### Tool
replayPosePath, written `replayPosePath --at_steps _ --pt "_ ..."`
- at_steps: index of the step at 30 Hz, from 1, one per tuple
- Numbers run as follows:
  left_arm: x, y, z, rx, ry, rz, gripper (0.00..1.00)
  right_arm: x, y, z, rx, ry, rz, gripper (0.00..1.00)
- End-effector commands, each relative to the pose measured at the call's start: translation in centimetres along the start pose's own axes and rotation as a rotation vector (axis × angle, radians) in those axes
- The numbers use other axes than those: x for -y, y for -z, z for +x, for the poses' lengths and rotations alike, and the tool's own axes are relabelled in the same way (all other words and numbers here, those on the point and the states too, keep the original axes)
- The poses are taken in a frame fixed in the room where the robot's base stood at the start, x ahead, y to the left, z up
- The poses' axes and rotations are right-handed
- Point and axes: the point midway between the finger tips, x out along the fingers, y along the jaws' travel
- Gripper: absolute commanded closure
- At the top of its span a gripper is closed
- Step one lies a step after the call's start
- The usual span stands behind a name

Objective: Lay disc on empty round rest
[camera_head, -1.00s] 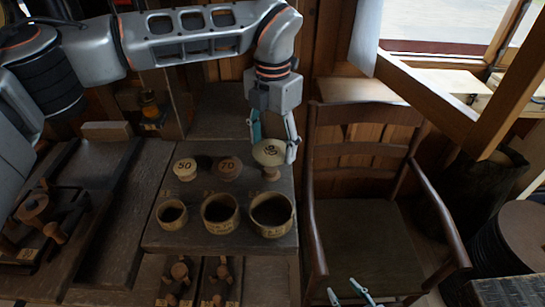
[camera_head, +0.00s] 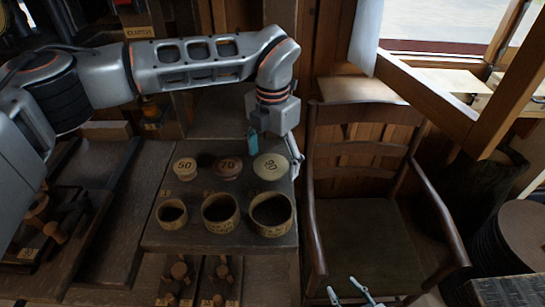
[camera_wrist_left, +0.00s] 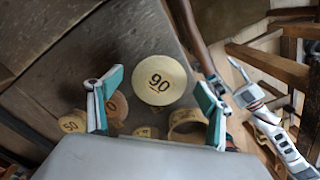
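The pale disc marked 90 (camera_head: 270,167) lies flat at the back right of the small wooden bench; what is under it is hidden. In the left wrist view the 90 disc (camera_wrist_left: 158,78) shows between and beyond my fingers, with a gap on both sides. My left gripper (camera_head: 272,150) is open just above and behind it. A disc marked 50 (camera_head: 185,168) and a brown one marked 70 (camera_head: 228,168) stand to its left. My right gripper (camera_head: 350,295) is open and empty at the bottom edge.
Three round hollow cups, small (camera_head: 172,214), middle (camera_head: 220,213) and large (camera_head: 271,214), stand in the bench's front row. A wooden armchair (camera_head: 365,240) is close on the right. Wooden spools (camera_head: 180,272) lie on a lower shelf.

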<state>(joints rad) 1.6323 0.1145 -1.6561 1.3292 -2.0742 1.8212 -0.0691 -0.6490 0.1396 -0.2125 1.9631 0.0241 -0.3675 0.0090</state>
Motion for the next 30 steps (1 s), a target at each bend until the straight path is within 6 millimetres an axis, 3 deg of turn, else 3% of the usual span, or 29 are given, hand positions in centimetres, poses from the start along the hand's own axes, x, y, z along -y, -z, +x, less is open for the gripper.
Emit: replayPosePath --at_steps 11,24,30 --pt "0.0 0.0 -0.8 0.001 -0.001 -0.001 0.22 0.0 0.0 0.0 0.001 0.000 0.000 0.60" --pt "-0.1 -0.1 -9.0 0.003 -0.002 -0.001 0.22 0.1 -0.5 0.2 0.004 0.001 0.000 0.60" --pt "0.0 0.0 -11.6 0.002 -0.002 -0.001 0.22 0.1 -0.4 0.2 0.004 0.001 0.000 0.60"
